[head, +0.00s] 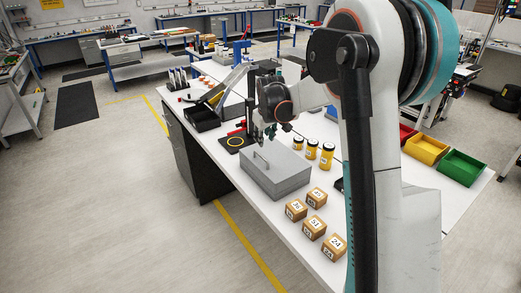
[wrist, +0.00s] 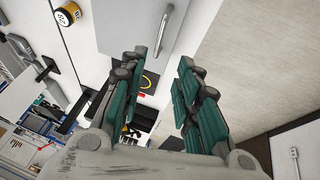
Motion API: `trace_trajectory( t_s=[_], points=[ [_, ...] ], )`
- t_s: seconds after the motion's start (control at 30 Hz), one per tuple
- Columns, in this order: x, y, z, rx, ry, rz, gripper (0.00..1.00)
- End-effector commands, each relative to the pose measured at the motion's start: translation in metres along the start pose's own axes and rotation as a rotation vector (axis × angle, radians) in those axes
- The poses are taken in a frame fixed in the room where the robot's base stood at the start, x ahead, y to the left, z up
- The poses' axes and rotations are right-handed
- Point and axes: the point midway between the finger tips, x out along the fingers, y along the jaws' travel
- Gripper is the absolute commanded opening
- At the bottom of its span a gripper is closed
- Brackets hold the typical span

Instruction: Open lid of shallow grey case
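The shallow grey case (head: 278,180) lies shut on the white worktop, a bar handle (head: 262,160) on its lid. In the wrist view the case lid (wrist: 117,28) shows at the top with its light metal handle (wrist: 164,30). My gripper (head: 257,134) hangs just behind the case in the head view. In the wrist view my gripper (wrist: 163,62) is open, its green-padded fingers apart with nothing between them. The handle lies beyond the fingertips; I see no contact with it.
Yellow jars (head: 312,148) stand beside the case. Several numbered wooden cubes (head: 316,197) sit in front of it. A black mat with a yellow ring (head: 235,142) lies behind. Yellow (head: 426,151) and green (head: 463,168) bins stand at right. The floor at left is clear.

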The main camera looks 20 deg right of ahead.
Motion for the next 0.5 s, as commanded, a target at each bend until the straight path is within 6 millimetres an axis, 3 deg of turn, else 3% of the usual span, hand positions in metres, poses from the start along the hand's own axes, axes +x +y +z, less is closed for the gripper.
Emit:
trace_trajectory(
  t_s=[0.17,0.5],
  points=[
    [0.016,0.001,0.000,-0.001,-0.001,0.000,0.30],
    [0.080,0.000,0.000,0.000,0.000,0.000,0.30]
  ],
)
